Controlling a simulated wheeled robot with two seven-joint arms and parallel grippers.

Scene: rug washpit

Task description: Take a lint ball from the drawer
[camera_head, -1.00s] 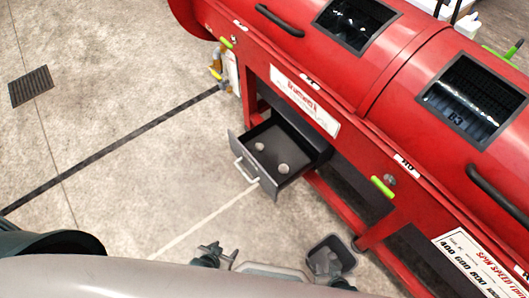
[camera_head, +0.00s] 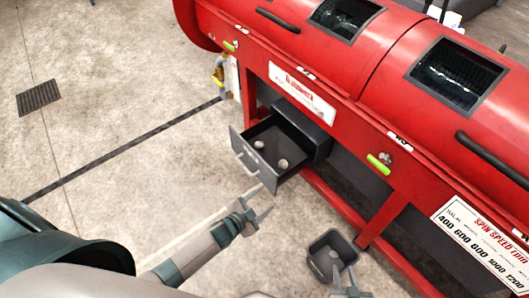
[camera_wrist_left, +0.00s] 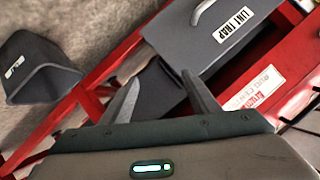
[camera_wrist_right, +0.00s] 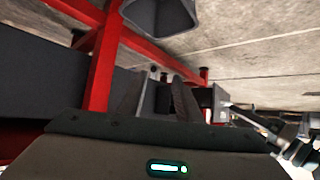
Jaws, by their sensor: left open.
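The grey drawer (camera_head: 251,165) is pulled out from the red machine, and two pale round lint balls (camera_head: 259,144) (camera_head: 282,163) lie apart on its floor. The drawer's front, with a handle and a "LINT TRAP" label, also shows in the left wrist view (camera_wrist_left: 195,48); the lint balls are hidden there. My left gripper (camera_head: 258,201) is open and empty, just in front of the drawer, on the near side of its handle. My right gripper (camera_head: 345,276) is open and empty at the near side of the dark bin (camera_head: 322,262).
The red machine (camera_head: 350,115) fills the right side, its frame legs beside the drawer and bin. The bin also shows in the left wrist view (camera_wrist_left: 32,62) and right wrist view (camera_wrist_right: 160,18). A floor grate (camera_head: 39,97) lies far left; concrete floor left of the drawer is clear.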

